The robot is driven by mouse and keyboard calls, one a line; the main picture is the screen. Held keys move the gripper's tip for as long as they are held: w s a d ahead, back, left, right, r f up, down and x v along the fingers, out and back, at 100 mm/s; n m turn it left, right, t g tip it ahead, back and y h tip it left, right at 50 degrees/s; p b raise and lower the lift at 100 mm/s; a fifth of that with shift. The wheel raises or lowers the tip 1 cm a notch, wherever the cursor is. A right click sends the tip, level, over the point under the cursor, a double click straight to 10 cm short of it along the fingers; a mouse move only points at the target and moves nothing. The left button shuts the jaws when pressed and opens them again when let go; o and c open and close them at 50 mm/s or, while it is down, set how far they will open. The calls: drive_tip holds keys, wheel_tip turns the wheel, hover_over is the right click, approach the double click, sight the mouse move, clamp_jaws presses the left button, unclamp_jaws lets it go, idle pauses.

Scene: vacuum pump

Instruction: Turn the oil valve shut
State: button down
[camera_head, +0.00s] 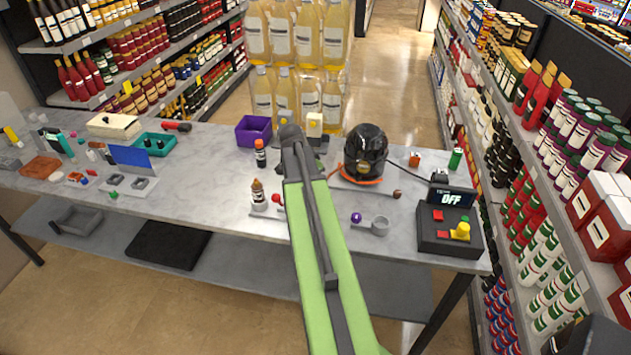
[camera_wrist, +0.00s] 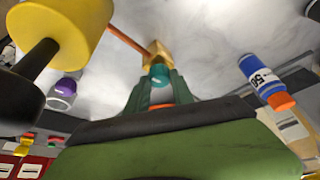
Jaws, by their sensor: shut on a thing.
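In the wrist view the fingers of my gripper (camera_wrist: 158,92) are closed around a small teal piece (camera_wrist: 160,73). It sits against a brass fitting (camera_wrist: 156,52) with a thin copper-coloured rod running to the upper left; this looks like the oil valve. How far the valve is turned cannot be told. In the head view my green arm reaches over the table and its end (camera_head: 291,135) hides the fingers and the valve. A black domed machine (camera_head: 366,148) with an orange rim stands right of my arm's end.
A grey control box (camera_head: 440,245) with a display reading OFF stands at the table's right. A purple bin (camera_head: 253,130) is left of my arm. A blue bottle (camera_wrist: 262,78) and a yellow cylinder (camera_wrist: 62,38) flank my gripper. Stocked shelves line both sides.

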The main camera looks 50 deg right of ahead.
drive_tip(key=shift+m+g, duration=0.3)
drive_tip(key=shift+m, duration=0.4)
drive_tip(key=c, duration=1.1)
unclamp_jaws()
drive_tip(key=s+p+v, duration=0.1)
drive_tip(key=p+v, duration=1.5)
drive_tip(key=v, duration=0.1)
drive_tip(key=shift+w+r, duration=0.25)
drive_tip(key=shift+w, duration=0.2)
